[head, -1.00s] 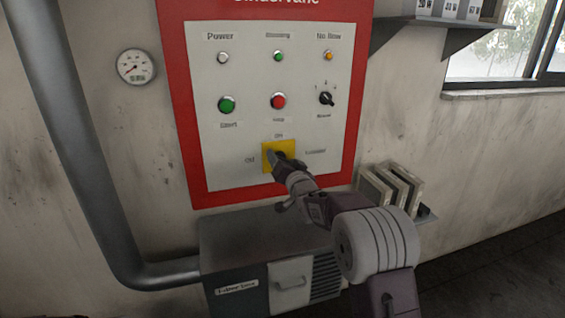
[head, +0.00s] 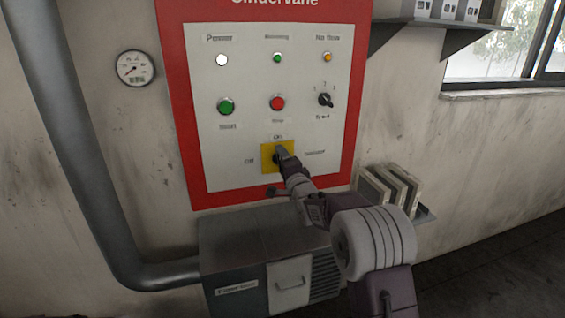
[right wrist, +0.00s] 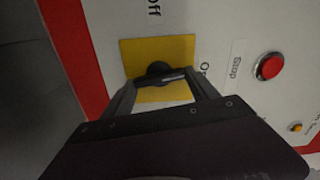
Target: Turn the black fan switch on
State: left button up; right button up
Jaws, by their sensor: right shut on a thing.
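The black fan switch (right wrist: 158,69) is a rotary knob on a yellow square plate (head: 268,167), low on the red-framed panel. The plate has an "On" label above, an "Off" label at its left and a blurred label at its right. My right gripper (head: 281,153) is at the plate and hides most of the knob in the head view. In the right wrist view its fingers (right wrist: 160,80) are shut on the black knob, which points toward the "On" side. My left gripper is not in view.
Above are a green button (head: 226,107), a red stop button (head: 277,103), a black selector (head: 325,100) and several lamps, the power lamp (head: 222,60) bright white. A grey cabinet (head: 250,245) stands below, a pipe (head: 75,150) runs at left, and a small shelf holds binders (head: 390,190).

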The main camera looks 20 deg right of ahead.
jog(key=shift+f+m, duration=0.1)
jog(key=shift+m, duration=0.7)
jog(key=o, duration=1.4)
jog(key=shift+c, duration=0.2)
jog(key=shift+d, duration=0.1)
jog(key=shift+s, duration=0.1)
jog(key=s+b, duration=0.1)
jog(key=s, duration=0.8)
jog(key=shift+d, duration=0.1)
